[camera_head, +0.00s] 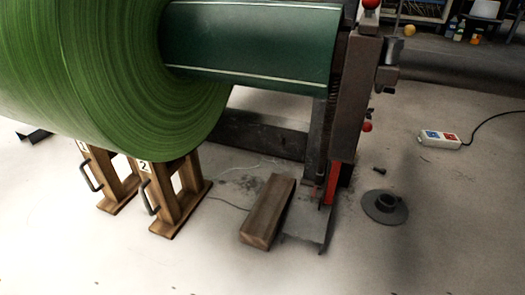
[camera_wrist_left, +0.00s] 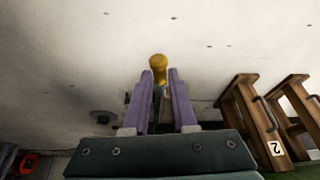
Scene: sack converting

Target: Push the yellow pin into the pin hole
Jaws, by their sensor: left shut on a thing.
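The yellow pin (camera_wrist_left: 157,62) shows in the left wrist view, its rounded yellow head at the fingertips. My left gripper (camera_wrist_left: 161,76) has two purple fingers, shut on the pin, with a dark part between them below the yellow head. No gripper shows in the head view, and my right gripper is in neither view. The pin hole cannot be made out. In the head view a grey machine stand (camera_head: 352,95) with red knobs stands at the end of the green roll's core (camera_head: 250,45).
A large green roll (camera_head: 95,75) hangs over wooden stands (camera_head: 178,205). A wooden beam (camera_head: 267,212) lies by the machine foot. A grey flanged disc (camera_head: 385,208) and a power strip (camera_head: 440,140) are on the floor at right. The front floor is clear.

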